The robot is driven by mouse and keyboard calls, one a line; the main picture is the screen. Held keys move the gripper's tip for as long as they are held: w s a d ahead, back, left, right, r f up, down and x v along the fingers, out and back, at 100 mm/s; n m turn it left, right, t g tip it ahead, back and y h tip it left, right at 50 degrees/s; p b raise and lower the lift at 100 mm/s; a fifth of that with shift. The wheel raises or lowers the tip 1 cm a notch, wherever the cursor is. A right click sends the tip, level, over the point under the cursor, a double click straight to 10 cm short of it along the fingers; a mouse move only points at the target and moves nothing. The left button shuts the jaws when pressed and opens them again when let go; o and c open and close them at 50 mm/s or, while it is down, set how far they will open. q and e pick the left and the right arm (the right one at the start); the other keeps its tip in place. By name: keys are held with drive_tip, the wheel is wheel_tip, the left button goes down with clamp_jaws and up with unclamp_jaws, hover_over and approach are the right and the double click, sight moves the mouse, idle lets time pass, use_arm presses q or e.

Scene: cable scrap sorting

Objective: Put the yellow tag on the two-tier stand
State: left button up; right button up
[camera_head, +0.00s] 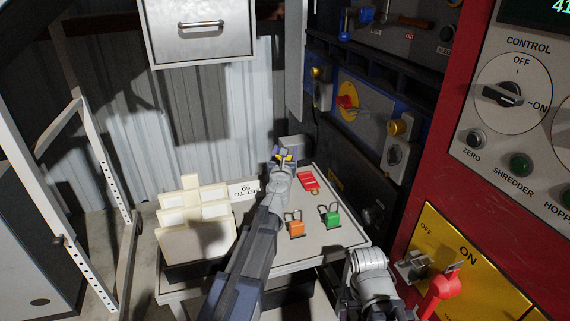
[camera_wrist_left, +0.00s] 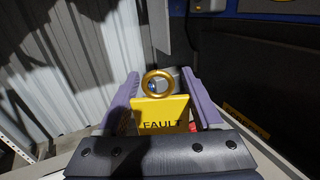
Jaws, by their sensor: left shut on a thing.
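The yellow tag (camera_wrist_left: 162,112) reads FAULT and has a brass ring (camera_wrist_left: 158,83) at its top. My left gripper (camera_wrist_left: 160,104) is shut on it, one purple finger on each side. In the head view the tag (camera_head: 284,157) is a small yellow patch at the tip of my left gripper (camera_head: 283,154), over the back of the table. A small grey block-like thing (camera_head: 291,143) stands just behind the gripper, partly hidden; I cannot tell whether it is the two-tier stand. A right arm link shows at the bottom right, but my right gripper is not visible.
The grey tabletop (camera_head: 325,240) holds an orange padlock (camera_head: 296,228), a green padlock (camera_head: 331,217) and a red tag (camera_head: 309,181). A cream stepped rack (camera_head: 193,219) and a lettered card (camera_head: 244,189) are left of my arm. Control panels rise at right.

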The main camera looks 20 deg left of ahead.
use_arm(q)
drive_tip(key=shift+f+b, duration=1.2)
drive_tip(key=shift+f, duration=0.35)
drive_tip(key=shift+f, duration=0.1)
drive_tip(key=shift+f, duration=0.15)
drive_tip(key=o, duration=1.4)
drive_tip(key=shift+o, duration=0.2)
drive_tip(key=shift+r, duration=0.2)
drive_tip(key=shift+r, duration=0.15)
drive_tip(key=v, duration=0.7)
drive_tip(key=shift+s, duration=0.25)
